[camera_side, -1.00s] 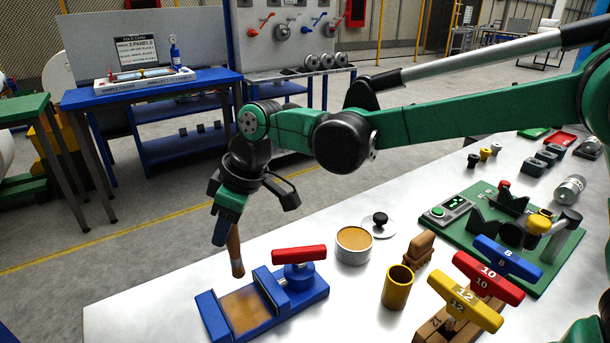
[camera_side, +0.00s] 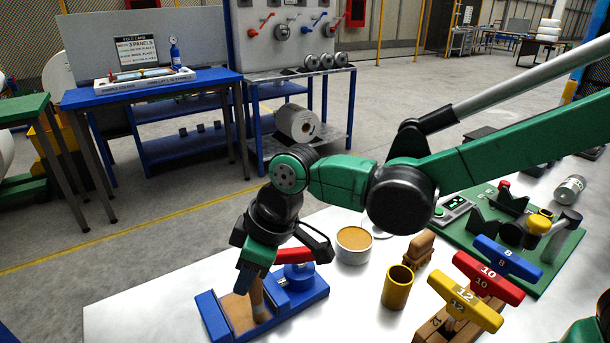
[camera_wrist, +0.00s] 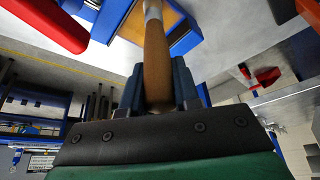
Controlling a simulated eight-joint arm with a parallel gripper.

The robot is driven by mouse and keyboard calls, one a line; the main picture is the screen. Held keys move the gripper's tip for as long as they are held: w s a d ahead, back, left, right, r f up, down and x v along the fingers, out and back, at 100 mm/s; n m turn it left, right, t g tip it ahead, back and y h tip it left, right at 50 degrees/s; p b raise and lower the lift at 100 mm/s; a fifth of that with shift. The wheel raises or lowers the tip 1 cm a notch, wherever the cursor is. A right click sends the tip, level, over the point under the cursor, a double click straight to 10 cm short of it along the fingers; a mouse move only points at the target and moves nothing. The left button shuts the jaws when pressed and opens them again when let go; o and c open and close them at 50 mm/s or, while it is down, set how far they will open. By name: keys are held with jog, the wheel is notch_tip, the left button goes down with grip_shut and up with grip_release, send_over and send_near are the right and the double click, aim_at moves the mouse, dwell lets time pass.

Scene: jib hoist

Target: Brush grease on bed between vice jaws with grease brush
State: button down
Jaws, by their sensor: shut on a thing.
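The blue vice (camera_side: 308,290) stands on the near left part of the bench, with a red handle (camera_side: 290,257) on top, partly behind my gripper. The bed (camera_side: 238,312) between its jaws looks tan-brown. My gripper (camera_side: 252,276) is over the vice, shut on the wooden handle of the grease brush (camera_side: 258,299). The brush points down between the jaws; its lower end is hard to see, so I cannot tell whether it touches the bed. In the wrist view the brush handle (camera_wrist: 156,60) runs from my gripper (camera_wrist: 158,95) towards the vice (camera_wrist: 187,40). The grease tub (camera_side: 354,245) is open and full of tan grease.
A yellow cup (camera_side: 397,288) and a brown wooden block (camera_side: 418,249) stand right of the vice. T-handled tools in blue (camera_side: 507,257), red (camera_side: 488,278) and yellow (camera_side: 465,301) stand in a wooden rack. A green fixture board (camera_side: 560,247) lies farther right.

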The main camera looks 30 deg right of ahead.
jog(key=shift+w+a, duration=1.25)
jog(key=shift+w, duration=2.15)
jog(key=shift+s, duration=4.15)
notch_tip(320, 180, up, 8)
